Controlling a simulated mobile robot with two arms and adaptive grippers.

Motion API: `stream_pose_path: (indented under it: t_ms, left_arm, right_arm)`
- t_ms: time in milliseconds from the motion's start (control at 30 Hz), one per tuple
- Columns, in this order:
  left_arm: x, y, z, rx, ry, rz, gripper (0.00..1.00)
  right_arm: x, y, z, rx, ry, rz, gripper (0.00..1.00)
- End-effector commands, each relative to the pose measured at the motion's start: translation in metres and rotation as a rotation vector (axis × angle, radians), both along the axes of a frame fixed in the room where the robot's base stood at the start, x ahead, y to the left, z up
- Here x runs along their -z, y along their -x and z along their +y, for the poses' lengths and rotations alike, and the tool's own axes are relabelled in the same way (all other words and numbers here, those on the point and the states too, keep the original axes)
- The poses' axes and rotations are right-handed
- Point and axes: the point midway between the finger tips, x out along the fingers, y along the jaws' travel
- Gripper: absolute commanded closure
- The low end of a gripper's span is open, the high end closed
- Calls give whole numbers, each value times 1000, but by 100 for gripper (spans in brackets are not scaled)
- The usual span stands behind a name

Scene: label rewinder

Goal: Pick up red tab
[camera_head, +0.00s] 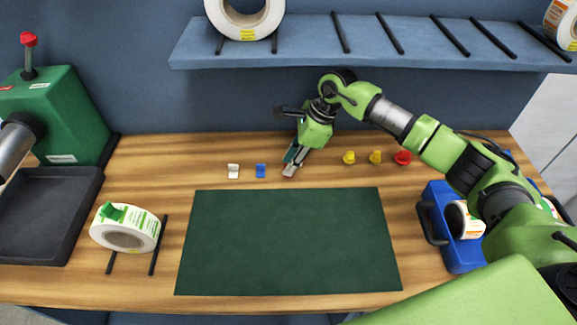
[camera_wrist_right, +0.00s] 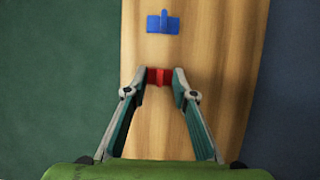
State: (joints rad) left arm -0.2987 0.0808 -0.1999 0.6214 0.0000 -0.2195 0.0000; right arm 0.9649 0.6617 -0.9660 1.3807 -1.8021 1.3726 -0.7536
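The red tab (camera_head: 287,175) is at the back of the wooden table, just beyond the green mat, in line with a white tab (camera_head: 233,171) and a blue tab (camera_head: 261,171). My right gripper (camera_head: 290,168) points down at it. In the right wrist view the red tab (camera_wrist_right: 159,77) sits between the two fingertips (camera_wrist_right: 159,79), which meet its sides and cover its edges. The gripper looks shut on it. I cannot tell whether the tab is off the table. The blue tab (camera_wrist_right: 163,22) lies apart from the fingers. My left gripper is not in view.
Yellow knobs (camera_head: 348,157) and a red knob (camera_head: 403,157) stand right of the gripper. The green mat (camera_head: 290,240) is bare. A label roll (camera_head: 125,228) and a green machine (camera_head: 62,115) are left, a blue crate (camera_head: 436,205) right. A shelf (camera_head: 300,55) overhangs behind.

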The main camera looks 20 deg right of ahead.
Motion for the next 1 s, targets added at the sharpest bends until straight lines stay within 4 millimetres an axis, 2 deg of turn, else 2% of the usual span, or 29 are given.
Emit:
stream_pose_path:
  t_ms: [67,100,200,667,1000]
  left_arm:
    - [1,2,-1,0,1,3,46]
    - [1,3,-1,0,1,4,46]
    - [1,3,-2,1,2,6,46]
    - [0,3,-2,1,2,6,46]
    - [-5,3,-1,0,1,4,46]
  right_arm:
    - [0,0,0,0,0,0,75]
    - [0,0,0,0,0,0,84]
    - [0,0,0,-1,0,0,100]
    - [-2,0,-1,0,0,0,100]
    - [-14,-1,-4,3,0,-1,100]
